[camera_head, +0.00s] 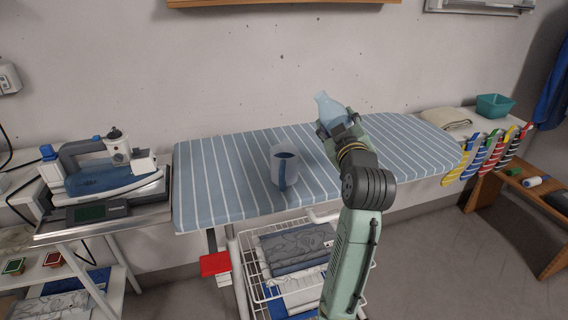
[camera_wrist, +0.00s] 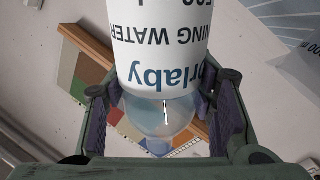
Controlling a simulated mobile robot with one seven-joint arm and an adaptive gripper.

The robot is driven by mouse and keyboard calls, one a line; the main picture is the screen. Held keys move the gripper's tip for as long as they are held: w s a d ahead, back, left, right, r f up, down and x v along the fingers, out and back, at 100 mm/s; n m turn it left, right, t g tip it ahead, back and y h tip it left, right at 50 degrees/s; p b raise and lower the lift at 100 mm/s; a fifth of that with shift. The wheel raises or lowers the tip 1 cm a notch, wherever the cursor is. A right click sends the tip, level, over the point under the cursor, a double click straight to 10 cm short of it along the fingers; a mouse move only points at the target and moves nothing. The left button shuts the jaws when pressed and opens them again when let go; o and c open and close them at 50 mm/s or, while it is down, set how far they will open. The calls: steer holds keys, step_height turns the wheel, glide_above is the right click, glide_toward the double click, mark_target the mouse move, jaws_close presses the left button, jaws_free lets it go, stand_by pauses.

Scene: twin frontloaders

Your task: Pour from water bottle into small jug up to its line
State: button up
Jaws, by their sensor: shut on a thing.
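The small jug (camera_head: 284,167) is a clear container with a blue handle or strip facing me. It stands upright on the striped ironing board. The water bottle (camera_head: 330,108) is pale blue and clear, and my gripper (camera_head: 343,132) holds it above the board, right of the jug and apart from it. In the wrist view, my gripper (camera_wrist: 163,115) has a finger on each side of the bottle (camera_wrist: 160,60). Its white label shows upside-down text with "WATER". The jug's line and the water levels are too small to tell.
The striped ironing board (camera_head: 225,190) has free room left of the jug. An iron (camera_head: 100,175) stands on a side table at left. A folded cloth (camera_head: 445,118) and a teal bin (camera_head: 494,105) are at right. A wire basket (camera_head: 290,260) hangs below.

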steer(key=r+m+p, duration=0.2)
steer(key=shift+d+r+m, duration=0.1)
steer(key=shift+d+m, duration=0.2)
steer(key=shift+d, duration=0.1)
steer(key=r+m, duration=0.1)
steer(key=m, duration=0.1)
steer(key=d+r+m, duration=0.1)
steer(key=m, duration=0.1)
steer(key=shift+d+r, duration=0.1)
steer(key=shift+r, duration=0.1)
